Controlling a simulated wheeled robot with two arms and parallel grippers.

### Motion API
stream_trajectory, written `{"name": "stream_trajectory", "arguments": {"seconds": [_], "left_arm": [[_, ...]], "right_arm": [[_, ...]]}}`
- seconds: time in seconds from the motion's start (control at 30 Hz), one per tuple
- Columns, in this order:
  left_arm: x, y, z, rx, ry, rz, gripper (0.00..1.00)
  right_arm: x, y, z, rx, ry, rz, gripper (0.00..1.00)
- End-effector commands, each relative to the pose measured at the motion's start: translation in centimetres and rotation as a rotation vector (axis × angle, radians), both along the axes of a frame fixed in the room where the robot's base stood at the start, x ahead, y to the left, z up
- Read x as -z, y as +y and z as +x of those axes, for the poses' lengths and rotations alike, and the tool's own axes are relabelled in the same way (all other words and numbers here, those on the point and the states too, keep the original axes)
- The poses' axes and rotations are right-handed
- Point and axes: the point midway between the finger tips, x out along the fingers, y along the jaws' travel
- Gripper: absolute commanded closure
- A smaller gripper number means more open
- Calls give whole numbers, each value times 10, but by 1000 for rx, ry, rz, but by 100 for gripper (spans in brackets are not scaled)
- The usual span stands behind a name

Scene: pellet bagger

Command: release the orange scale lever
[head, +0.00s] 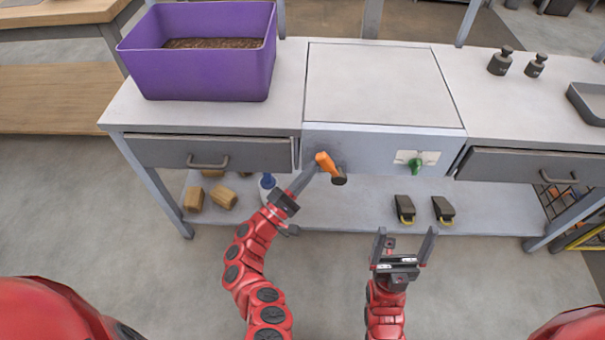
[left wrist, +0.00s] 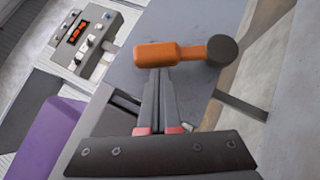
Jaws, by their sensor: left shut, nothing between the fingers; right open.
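The orange scale lever (head: 325,162) sticks out from the front panel of the scale (head: 385,146), left of centre, with a dark round end (head: 339,180) at its lower right. In the left wrist view the orange lever (left wrist: 170,54) lies across the top of the fingertips. My left gripper (head: 311,171) is shut and empty, with its fingertips at the lever; whether they touch it I cannot tell. It also shows in the left wrist view (left wrist: 159,78). My right gripper (head: 405,240) is open and empty in front of the bench, away from the lever.
A green knob (head: 415,164) sits on the panel's right side. A purple bin (head: 205,70) of pellets stands on the bench at left. Black weights (head: 500,61) stand at back right. The lower shelf (head: 365,208) holds several items.

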Motion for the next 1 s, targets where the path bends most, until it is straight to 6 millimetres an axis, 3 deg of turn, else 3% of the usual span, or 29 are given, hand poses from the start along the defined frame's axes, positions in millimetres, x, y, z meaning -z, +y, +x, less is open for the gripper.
{"name": "stream_trajectory", "arguments": {"seconds": [0.77, 1.0], "left_arm": [[-7, -4, 0, 1, -1, 76, 100], [-16, -9, 0, 1, -1, 156, 100]], "right_arm": [[-10, 0, 0, 0, 0, 0, 10], [-22, 0, 0, 0, 0, 0, 10]]}}
